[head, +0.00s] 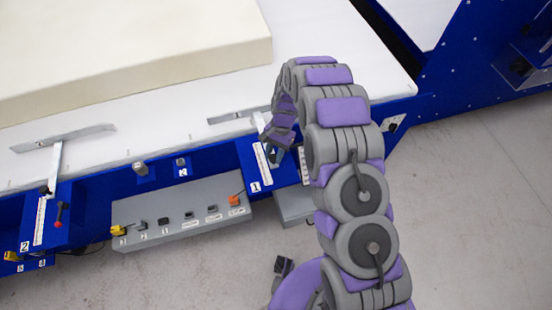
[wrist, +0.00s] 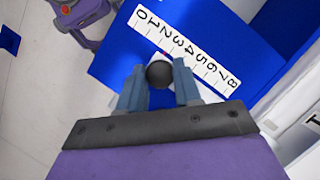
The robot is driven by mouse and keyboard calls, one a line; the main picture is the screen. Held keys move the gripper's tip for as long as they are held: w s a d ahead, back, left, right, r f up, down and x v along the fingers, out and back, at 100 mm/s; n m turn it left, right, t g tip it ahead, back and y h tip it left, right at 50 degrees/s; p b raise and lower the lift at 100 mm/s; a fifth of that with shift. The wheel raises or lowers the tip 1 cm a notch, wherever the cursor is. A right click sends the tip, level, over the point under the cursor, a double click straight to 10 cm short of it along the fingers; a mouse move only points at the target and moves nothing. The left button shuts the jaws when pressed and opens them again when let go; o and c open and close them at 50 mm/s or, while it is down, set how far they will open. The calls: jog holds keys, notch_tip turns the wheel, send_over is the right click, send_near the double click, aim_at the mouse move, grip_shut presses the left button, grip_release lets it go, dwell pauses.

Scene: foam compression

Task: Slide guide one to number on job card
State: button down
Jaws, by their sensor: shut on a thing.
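Guide one is a flat metal bar (head: 238,117) on the white table at right of centre, with a stem running toward the front edge. Its black round knob (wrist: 159,74) sits between my gripper's fingers in the wrist view. My gripper (wrist: 160,88) is shut on this knob. In the head view my gripper (head: 272,150) is over the blue bracket marked 1, and the knob is hidden there. A white scale (wrist: 185,48) numbered 0 to 8 lies beside the knob. A small red-and-white piece shows just past the knob, near the low-middle numbers; the exact reading is unclear. No job card is readable.
A thick cream foam block (head: 130,50) lies on the table behind the guides. Guide two (head: 60,140) is at the left, with a red-tipped lever (head: 60,214) nearby. A grey control panel (head: 182,215) projects at the front.

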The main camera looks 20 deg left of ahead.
jog(key=shift+w+a+p, duration=0.25)
jog(key=shift+w+a, duration=0.5)
jog(key=shift+w, duration=0.5)
jog(key=shift+w+a+p, duration=0.3)
jog(key=shift+w+a, duration=0.45)
jog(key=shift+w, duration=0.5)
jog(key=shift+w+a+p, duration=0.25)
jog(key=shift+w+a, duration=0.5)
jog(key=shift+w, duration=0.5)
jog(key=c, duration=0.8)
grip_release()
jog(key=p+v, duration=0.4)
jog(key=v, duration=1.3)
jog(key=shift+r+p, duration=0.15)
jog(key=shift+p, duration=0.2)
jog(key=shift+w, duration=0.1)
